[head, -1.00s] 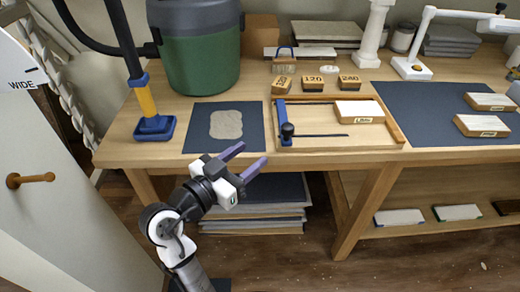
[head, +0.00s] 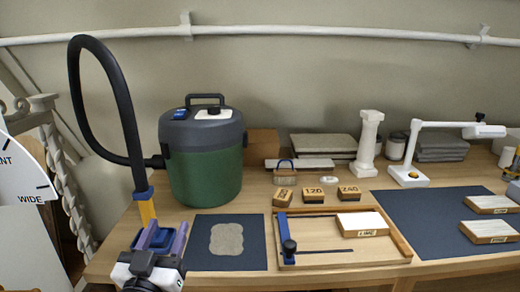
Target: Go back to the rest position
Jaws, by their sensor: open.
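My gripper (head: 160,230) is at the bottom left of the head view, pointing away from me. Its two purple fingers are spread, with nothing seen between them but the blue foot of the hose behind. Most of my arm is out of frame below. The wooden workbench (head: 330,281) lies beyond and to the right of my gripper. I cannot tell the gripper's height over the bench edge.
A green and grey vacuum (head: 205,170) with a black hose (head: 77,95) stands behind. A dark mat with a pale patch (head: 226,238), a wooden tray (head: 287,262), sanding blocks (head: 349,193) and a white lamp (head: 408,174) occupy the bench. A white dial panel (head: 25,240) stands at far left.

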